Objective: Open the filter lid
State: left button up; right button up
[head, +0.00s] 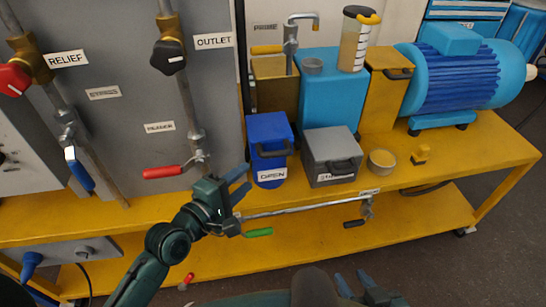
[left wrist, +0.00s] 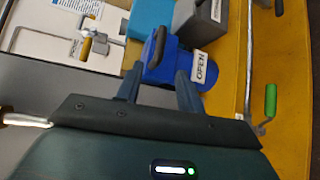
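A blue box (head: 267,143) labelled OPEN stands on the yellow bench, with a dark handle (head: 272,150) on its front. A grey box (head: 330,150) with a similar handle and a partly readable label stands to its right. I cannot tell which one is the filter; both look closed. My left gripper (head: 243,180) is open and empty, in front and to the left of the blue box. In the left wrist view, the blue box (left wrist: 178,66) and its handle (left wrist: 154,47) lie beyond the parted fingers, apart from them. My right gripper (head: 354,284) is open and empty at the bottom edge.
A grey panel with pipes, a red-handled valve (head: 163,172) and a blue-handled valve (head: 79,169) stands at left. A rod with a green handle (head: 258,232) runs along the bench front. A small bowl (head: 382,161) and a blue motor (head: 455,75) are at right.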

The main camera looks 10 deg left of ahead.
aim_at(270, 157)
pick_arm(q)
jog(key=x, duration=1.2)
jog(key=shift+d+b, duration=0.1)
jog(key=shift+b, duration=0.2)
jog(key=shift+c, duration=0.5)
grip_shut()
